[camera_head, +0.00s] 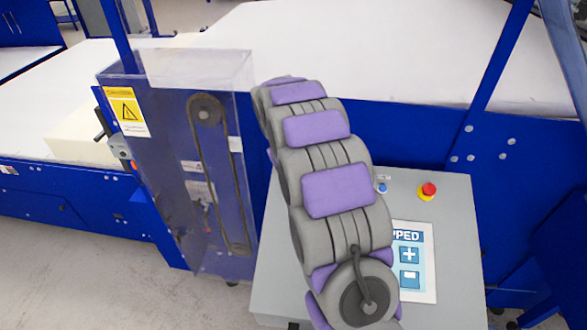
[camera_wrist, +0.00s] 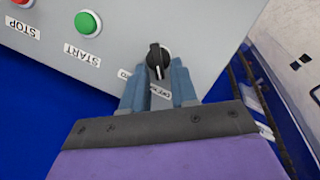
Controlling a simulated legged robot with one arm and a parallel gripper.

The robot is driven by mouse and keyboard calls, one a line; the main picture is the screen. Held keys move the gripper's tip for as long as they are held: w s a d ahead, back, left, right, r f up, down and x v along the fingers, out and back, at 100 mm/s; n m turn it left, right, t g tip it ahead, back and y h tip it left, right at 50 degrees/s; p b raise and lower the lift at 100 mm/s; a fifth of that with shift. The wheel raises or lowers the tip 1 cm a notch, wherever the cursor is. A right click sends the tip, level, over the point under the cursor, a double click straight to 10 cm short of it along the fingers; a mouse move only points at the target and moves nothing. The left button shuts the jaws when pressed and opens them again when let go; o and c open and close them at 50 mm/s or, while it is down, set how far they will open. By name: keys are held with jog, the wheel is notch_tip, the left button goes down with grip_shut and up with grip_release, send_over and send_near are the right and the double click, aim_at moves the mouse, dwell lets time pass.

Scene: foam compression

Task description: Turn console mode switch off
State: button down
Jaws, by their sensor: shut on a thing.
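The console (camera_head: 462,220) is a grey box at the lower right of the head view. Its front panel (camera_wrist: 195,28) fills the top of the wrist view. The mode switch (camera_wrist: 157,58) is a black rotary knob with a pale pointer line, set in that panel with white labels beside it, partly covered. My gripper (camera_wrist: 158,85) has its two blue-grey fingers on either side of the knob and is shut on it. In the head view my purple and grey arm hides the gripper and the switch.
A green START button (camera_wrist: 88,23) and part of a red STOP button (camera_wrist: 23,2) sit left of the knob. The console top has a red emergency button (camera_head: 429,190) and a touch screen (camera_head: 416,268). A clear belt guard (camera_head: 222,150) stands left of my arm.

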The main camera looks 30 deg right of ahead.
jog(key=shift+a+f+n, duration=0.1)
jog(key=shift+a+n, duration=0.05)
jog(key=shift+n, duration=0.65)
jog(key=shift+s, duration=0.1)
jog(key=c, duration=1.2)
grip_release()
jog(key=shift+h, duration=0.3)
jog(key=v, duration=1.7)
